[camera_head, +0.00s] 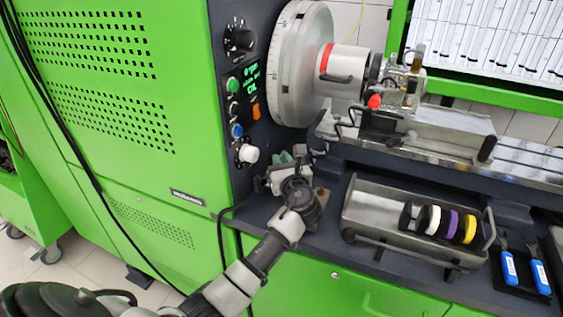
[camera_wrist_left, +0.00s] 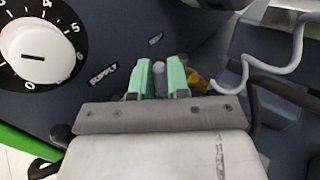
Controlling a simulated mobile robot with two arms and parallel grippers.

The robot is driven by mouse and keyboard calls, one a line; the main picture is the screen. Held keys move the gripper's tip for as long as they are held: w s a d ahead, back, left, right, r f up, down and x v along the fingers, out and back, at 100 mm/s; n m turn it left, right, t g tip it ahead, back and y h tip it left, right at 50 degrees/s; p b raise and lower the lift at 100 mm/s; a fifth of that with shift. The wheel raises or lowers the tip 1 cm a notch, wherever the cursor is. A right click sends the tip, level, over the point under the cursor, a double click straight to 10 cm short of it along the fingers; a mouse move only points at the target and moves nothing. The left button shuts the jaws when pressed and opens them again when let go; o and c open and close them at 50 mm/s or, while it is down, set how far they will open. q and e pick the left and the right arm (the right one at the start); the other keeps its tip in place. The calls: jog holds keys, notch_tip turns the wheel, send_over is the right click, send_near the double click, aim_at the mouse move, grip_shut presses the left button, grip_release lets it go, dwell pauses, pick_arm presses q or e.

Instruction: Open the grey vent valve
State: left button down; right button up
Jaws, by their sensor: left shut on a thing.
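My left gripper (camera_head: 284,158) reaches up to the dark front of the testbench, just right of the white supply knob (camera_head: 248,153). In the left wrist view its two green fingertips (camera_wrist_left: 161,80) are shut on a small grey piece (camera_wrist_left: 159,69), which looks like the grey vent valve's handle. The fingers hide most of the valve, and I cannot tell how far it is turned. In the head view my wrist and gripper cover it. The supply knob (camera_wrist_left: 38,50) also shows at the left of the wrist view. My right gripper is not in view.
A brass fitting (camera_wrist_left: 198,82) and a grey bent pipe (camera_wrist_left: 262,70) are close right of the fingers. The big round disc (camera_head: 300,65) stands above. A metal tray (camera_head: 375,210) with coloured rings and blue-handled tools (camera_head: 540,276) lie to the right.

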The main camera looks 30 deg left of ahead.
pick_arm(q)
jog(key=d+n+g+y, duration=0.1)
jog(key=g, duration=0.1)
jog(key=w+n+g+y, duration=0.1)
jog(key=g, duration=0.1)
jog(key=shift+d+n+y, duration=0.3)
jog(key=shift+d+n, duration=0.1)
jog(key=c, duration=1.1)
grip_release()
jog(key=shift+w, duration=0.1)
jog(key=v, duration=1.1)
jog(key=shift+a, duration=0.1)
